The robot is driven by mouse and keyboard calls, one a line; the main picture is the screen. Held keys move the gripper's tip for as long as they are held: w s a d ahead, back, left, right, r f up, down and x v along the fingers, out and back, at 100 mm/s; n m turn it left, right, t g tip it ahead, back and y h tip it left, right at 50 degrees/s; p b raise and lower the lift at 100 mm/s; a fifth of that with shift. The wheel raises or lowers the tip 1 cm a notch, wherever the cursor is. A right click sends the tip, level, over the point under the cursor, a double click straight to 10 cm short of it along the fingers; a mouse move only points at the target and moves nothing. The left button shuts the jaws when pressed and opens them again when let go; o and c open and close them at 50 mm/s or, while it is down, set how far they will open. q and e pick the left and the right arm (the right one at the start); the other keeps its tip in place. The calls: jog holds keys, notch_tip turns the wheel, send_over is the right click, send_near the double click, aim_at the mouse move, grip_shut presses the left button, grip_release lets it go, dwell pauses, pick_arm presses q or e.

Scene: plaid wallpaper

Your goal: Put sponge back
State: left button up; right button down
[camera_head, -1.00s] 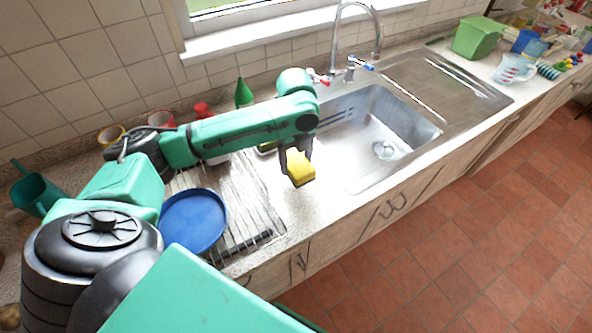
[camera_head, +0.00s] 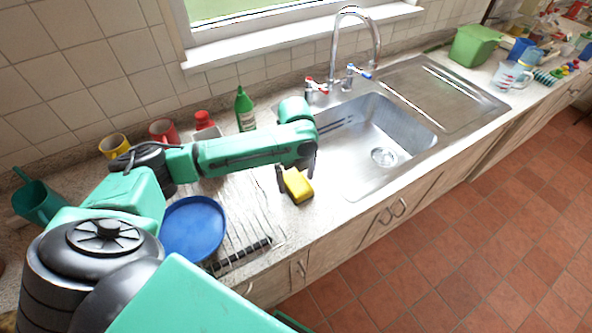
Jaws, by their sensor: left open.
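The yellow sponge (camera_head: 298,186) is at the counter strip between the drying rack and the sink, near the front edge. My left gripper (camera_head: 294,180) is directly above and around it with its dark fingers open. One finger shows at the sponge's left side; the other is partly hidden by the wrist. I cannot tell whether the fingers touch the sponge. My right gripper is not in view.
The steel sink (camera_head: 380,150) with its tap (camera_head: 352,70) lies to the right. A blue plate (camera_head: 193,228) rests on the drying rack (camera_head: 250,215) to the left. A green bottle (camera_head: 245,112), red mug (camera_head: 162,131) and yellow mug (camera_head: 114,146) stand behind the arm.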

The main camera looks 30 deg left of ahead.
aim_at(297, 181)
pick_arm(q)
notch_tip(297, 181, up, 11)
jog(key=b, duration=0.1)
jog(key=shift+r+b, duration=0.2)
jog(key=shift+b, duration=0.2)
jog(key=shift+f, duration=0.1)
